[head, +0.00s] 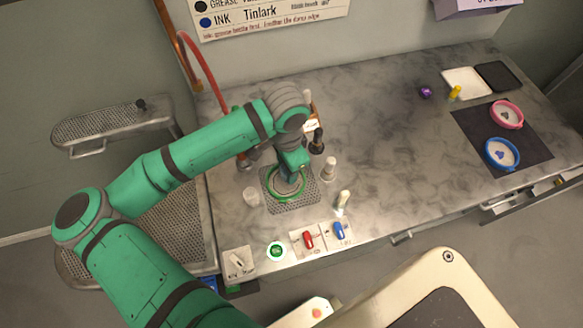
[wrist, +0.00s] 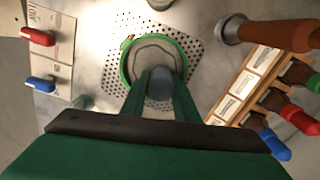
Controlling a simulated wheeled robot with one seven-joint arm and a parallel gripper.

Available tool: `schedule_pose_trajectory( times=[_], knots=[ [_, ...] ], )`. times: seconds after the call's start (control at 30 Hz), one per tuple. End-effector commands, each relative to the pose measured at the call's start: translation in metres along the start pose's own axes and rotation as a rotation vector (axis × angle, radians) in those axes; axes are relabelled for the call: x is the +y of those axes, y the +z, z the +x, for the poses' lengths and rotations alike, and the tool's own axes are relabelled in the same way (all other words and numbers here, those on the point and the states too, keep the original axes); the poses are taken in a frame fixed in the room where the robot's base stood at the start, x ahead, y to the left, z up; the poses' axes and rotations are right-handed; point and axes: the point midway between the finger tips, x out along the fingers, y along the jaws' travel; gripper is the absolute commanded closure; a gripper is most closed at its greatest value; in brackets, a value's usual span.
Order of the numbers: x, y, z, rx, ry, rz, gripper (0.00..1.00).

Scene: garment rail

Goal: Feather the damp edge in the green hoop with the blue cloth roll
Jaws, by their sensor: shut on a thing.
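The green hoop (head: 287,183) lies on a perforated metal plate, with pale grey fabric inside it. In the wrist view the hoop (wrist: 126,65) frames fabric (wrist: 152,48) with a faint darker outline; its near part is hidden by my fingers. My gripper (wrist: 160,98) is shut on a grey-blue cylinder (wrist: 160,82), which looks like a cloth roll. In the head view my gripper (head: 290,172) is over the hoop. Whether the roll touches the fabric I cannot tell. A brighter blue piece (head: 339,230) lies on a white card near the counter's front edge.
A red piece (head: 308,240) lies beside the blue one. A wooden rack (wrist: 262,80) of color-capped bottles stands close right in the wrist view. A clear cup (head: 251,196) and small bottle (head: 329,167) flank the plate. Blue (head: 502,154) and pink (head: 507,114) hoops lie far right.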

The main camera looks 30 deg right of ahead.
Motion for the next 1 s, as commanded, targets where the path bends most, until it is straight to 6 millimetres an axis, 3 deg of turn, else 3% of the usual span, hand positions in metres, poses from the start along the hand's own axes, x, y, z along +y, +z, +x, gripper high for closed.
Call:
schedule_pose_trajectory(
  times=[1.0],
  knots=[
    [-0.002,0.026,-0.002,-0.001,0.001,0.002,0.97]
  ],
)
